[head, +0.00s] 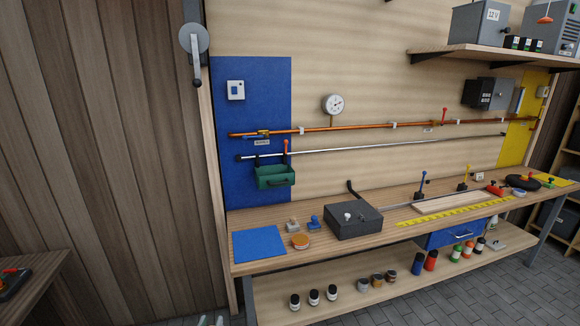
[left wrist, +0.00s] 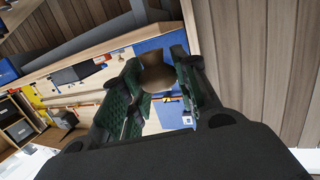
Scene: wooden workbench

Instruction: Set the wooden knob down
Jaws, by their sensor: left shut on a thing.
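In the left wrist view my left gripper (left wrist: 160,68) has its two green, textured finger pads on either side of a brown, rounded wooden knob (left wrist: 157,76). It is shut on the knob. The pads hide parts of the knob's sides. Beyond it, the workbench and the blue wall panel show at a distance, so the knob is held in the air, clear of the bench. The head view does not clearly show the knob. My right gripper is in neither view.
A green bin (head: 275,177) hangs above. Bottles and jars stand on the lower shelf (head: 340,300). Bare bench shows around the mat.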

